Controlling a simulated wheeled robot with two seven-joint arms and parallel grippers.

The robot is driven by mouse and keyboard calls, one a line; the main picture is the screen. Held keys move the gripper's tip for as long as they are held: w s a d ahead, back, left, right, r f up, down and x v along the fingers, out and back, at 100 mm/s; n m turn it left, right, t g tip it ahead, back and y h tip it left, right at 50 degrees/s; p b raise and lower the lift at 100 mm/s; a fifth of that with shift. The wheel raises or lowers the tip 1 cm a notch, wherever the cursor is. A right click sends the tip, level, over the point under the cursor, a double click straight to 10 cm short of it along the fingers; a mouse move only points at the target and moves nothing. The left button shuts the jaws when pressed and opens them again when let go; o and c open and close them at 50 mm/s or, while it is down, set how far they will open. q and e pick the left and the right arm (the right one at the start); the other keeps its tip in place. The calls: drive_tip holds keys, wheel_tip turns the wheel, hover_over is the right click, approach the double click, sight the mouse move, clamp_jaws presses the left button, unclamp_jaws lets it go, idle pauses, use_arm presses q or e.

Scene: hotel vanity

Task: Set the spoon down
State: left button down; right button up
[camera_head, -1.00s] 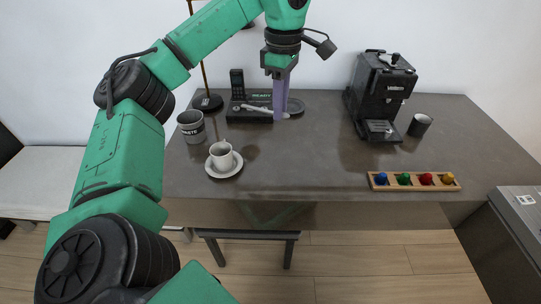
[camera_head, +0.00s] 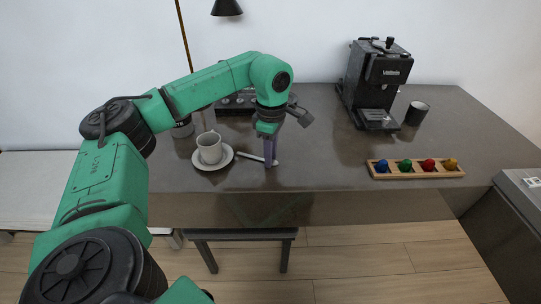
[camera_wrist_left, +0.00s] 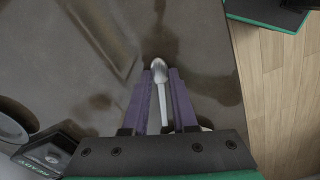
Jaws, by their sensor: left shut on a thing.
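The spoon (camera_head: 251,157) is a slim pale utensil at table height, just right of the saucer. It also shows in the left wrist view (camera_wrist_left: 161,98), running between the fingers with its bowl beyond the tips. My left gripper (camera_head: 270,163) points down and is shut on the spoon. In the left wrist view its two purple fingers (camera_wrist_left: 162,100) flank the handle. Whether the spoon touches the table I cannot tell. A white cup (camera_head: 209,147) stands on the white saucer (camera_head: 226,164), left of my gripper. My right gripper is not in view.
A black tray (camera_head: 232,105) lies at the back. A coffee machine (camera_head: 377,85), a dark cup (camera_head: 416,113) and a wooden rack of coloured balls (camera_head: 416,174) are to the right. The table (camera_head: 325,160) between is clear.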

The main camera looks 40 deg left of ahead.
use_arm(q)
drive_tip(key=c, duration=0.7)
unclamp_jaws()
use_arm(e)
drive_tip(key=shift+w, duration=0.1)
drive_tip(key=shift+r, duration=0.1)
use_arm(q)
drive_tip(key=shift+r, duration=0.35)
wheel_tip(320, 180, up, 12)
drive_tip(key=p, duration=0.2)
drive_tip(key=shift+f, duration=0.25)
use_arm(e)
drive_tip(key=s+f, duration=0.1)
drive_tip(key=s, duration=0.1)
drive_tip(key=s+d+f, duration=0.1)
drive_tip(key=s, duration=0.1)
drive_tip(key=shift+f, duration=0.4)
use_arm(q)
drive_tip(key=shift+d, duration=0.1)
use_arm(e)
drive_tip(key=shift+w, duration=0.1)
